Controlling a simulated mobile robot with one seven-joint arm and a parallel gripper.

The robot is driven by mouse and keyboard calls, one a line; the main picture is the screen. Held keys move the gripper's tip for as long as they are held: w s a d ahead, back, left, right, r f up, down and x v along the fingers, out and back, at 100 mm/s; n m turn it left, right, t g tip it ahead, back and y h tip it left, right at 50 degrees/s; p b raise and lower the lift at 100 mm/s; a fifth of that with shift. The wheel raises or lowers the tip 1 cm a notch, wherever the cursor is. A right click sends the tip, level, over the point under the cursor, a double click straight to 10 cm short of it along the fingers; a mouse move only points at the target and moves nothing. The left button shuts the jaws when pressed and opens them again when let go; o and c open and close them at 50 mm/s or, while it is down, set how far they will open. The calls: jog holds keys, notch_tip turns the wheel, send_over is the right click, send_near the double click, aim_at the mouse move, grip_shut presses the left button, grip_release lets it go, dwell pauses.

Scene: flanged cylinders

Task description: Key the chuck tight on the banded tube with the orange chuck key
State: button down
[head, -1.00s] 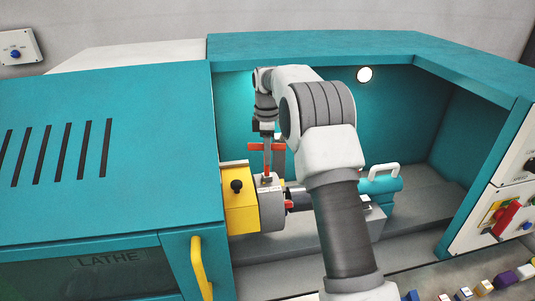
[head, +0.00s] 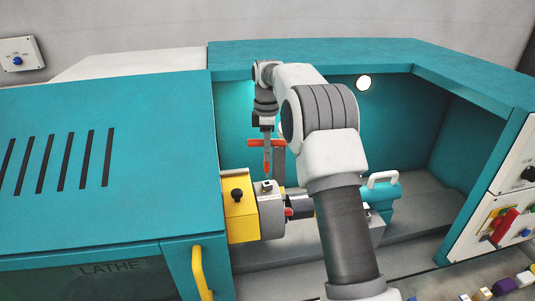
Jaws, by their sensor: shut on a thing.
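The orange chuck key (head: 267,143) is in my gripper (head: 264,128), with its crossbar level and its shank pointing down. The key's orange tip is just above the top of the grey chuck (head: 270,216), and a small gap shows between them. A small light block with a dark top sits on the chuck under the tip. The dark tube (head: 299,203) extends from the chuck's right side, with a red part beside the chuck face. My arm hides the tube's right end, and its bands are too small to make out.
The yellow headstock block (head: 239,212) with a black knob adjoins the chuck on the left. A teal tailstock (head: 384,190) with a white handle stands right, partly behind my arm. Teal enclosure walls surround the bay. Small coloured pieces lie at the lower right.

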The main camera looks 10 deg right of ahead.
jog(key=shift+r, duration=1.35)
